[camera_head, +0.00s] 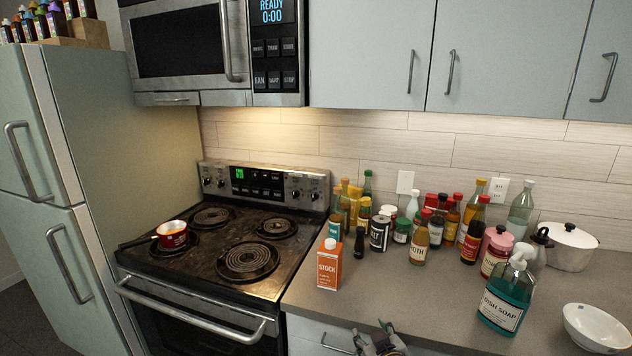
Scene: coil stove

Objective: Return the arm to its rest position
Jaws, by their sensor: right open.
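My right gripper (383,342) shows at the bottom edge of the head view, in front of the counter's front edge. Its jaws are open, and I see nothing held between them. Most of my right arm is out of view below. My left gripper is not in view. A small red pot (172,236) with a pale inside stands at the left of the coil stove (212,262), on or near the front left burner. An orange and white stock carton (329,264) stands upright on the counter just right of the stove.
Several bottles and jars crowd the back of the grey counter (420,300). A teal dish soap bottle (507,297), a white bowl (596,328) and a lidded white pot (569,247) stand at the right. The counter's front middle is clear. A fridge (110,170) stands at the left.

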